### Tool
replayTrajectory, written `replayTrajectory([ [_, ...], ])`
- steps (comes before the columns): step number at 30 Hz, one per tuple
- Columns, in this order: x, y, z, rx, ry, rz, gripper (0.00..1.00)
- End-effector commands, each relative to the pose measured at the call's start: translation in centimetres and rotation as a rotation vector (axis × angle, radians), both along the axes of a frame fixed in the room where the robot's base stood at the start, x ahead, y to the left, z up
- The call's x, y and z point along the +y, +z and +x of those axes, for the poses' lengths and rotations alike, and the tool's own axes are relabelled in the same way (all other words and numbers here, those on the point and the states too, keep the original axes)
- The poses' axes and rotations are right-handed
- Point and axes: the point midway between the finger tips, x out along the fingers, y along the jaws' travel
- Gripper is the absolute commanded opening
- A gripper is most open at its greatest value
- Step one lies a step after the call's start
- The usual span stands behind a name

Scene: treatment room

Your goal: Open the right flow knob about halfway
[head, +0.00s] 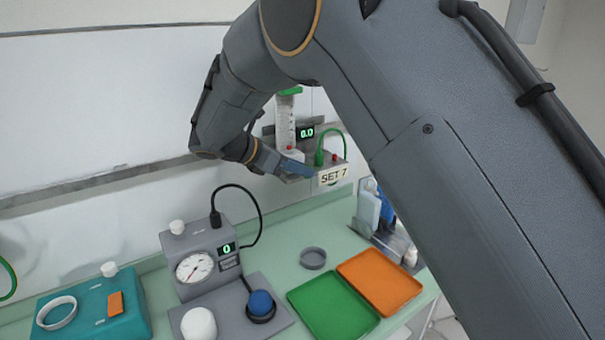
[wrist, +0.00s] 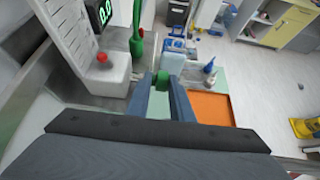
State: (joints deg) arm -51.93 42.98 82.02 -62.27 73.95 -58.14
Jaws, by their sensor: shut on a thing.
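The flowmeter unit (head: 285,128) hangs on the wall at the right, with a clear scaled tube. Its small display (head: 306,132) appears to read 0.0, as it does in the wrist view (wrist: 104,10). A label below reads SET 7 (head: 333,175). My gripper (head: 298,168) is at the front of this unit. In the wrist view my gripper (wrist: 161,88) is shut on a green knob (wrist: 162,80), which shows between the two fingertips. The fingers and arm hide the knob in the head view.
Below, the counter holds a gauge device (head: 195,268), a teal box (head: 95,318), a green tray (head: 333,308) and an orange tray (head: 380,281). My arm covers the right side.

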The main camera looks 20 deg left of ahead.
Motion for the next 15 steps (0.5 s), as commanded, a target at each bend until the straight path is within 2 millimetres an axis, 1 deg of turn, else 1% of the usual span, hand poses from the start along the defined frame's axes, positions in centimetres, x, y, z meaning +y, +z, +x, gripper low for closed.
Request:
replayTrajectory([
  [1,-0.15,-0.89,-0.29,-0.026,-0.005,-0.039,0.0],
  [9,0.04,-1.42,-0.52,-0.209,-0.006,-0.193,0.0],
  [15,0.05,-1.74,-0.63,-0.313,-0.007,-0.282,0.0],
])
